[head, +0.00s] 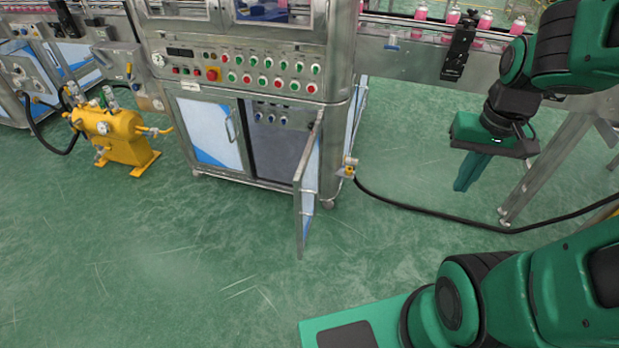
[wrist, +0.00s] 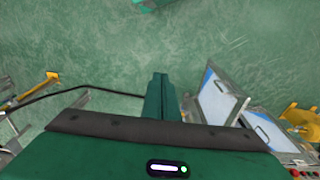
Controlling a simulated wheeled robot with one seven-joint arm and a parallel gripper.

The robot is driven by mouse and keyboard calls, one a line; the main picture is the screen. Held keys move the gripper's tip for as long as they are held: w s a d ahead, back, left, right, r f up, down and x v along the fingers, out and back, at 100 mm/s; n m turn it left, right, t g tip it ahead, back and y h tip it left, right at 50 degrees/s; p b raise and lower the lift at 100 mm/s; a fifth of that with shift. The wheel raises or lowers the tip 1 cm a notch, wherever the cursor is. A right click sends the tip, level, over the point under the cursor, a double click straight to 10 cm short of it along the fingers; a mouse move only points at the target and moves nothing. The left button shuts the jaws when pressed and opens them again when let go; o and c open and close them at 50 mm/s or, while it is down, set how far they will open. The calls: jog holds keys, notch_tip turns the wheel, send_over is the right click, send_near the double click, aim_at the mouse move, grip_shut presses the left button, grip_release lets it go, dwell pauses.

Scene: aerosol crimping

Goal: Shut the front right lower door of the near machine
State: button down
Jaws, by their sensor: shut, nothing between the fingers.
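The near machine (head: 250,70) has its front right lower door (head: 309,180) standing wide open, swung out toward me and seen almost edge-on in the head view. The dark cabinet opening (head: 275,148) shows to its left. In the wrist view a white and blue panel, which looks like this door's outer face (wrist: 215,100), is right of my fingers. My gripper (head: 461,187) hangs to the right of the door, clear of it, fingers pointing down. Its fingers are together and empty, also in the wrist view (wrist: 159,76).
The front left lower door (head: 210,132) is shut. A black cable (head: 430,212) runs from a small box (head: 349,168) at the machine's right corner across the floor. A yellow unit (head: 115,135) stands at left. The green floor (head: 190,250) before the machine is clear.

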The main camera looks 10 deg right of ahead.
jog(key=w+a+f+t, duration=0.1)
jog(key=w+f, duration=0.2)
jog(key=w, duration=0.4)
jog(key=n+t+y, duration=0.2)
jog(key=t+y, duration=0.2)
jog(key=t, duration=0.1)
send_near(302, 177)
notch_tip(302, 177, down, 4)
jog(key=w, duration=0.2)
jog(key=shift+w+a+f+m+h, duration=0.15)
jog(key=shift+w+a+m+h, duration=0.2)
jog(key=shift+a, duration=0.3)
jog(key=shift+w, duration=0.15)
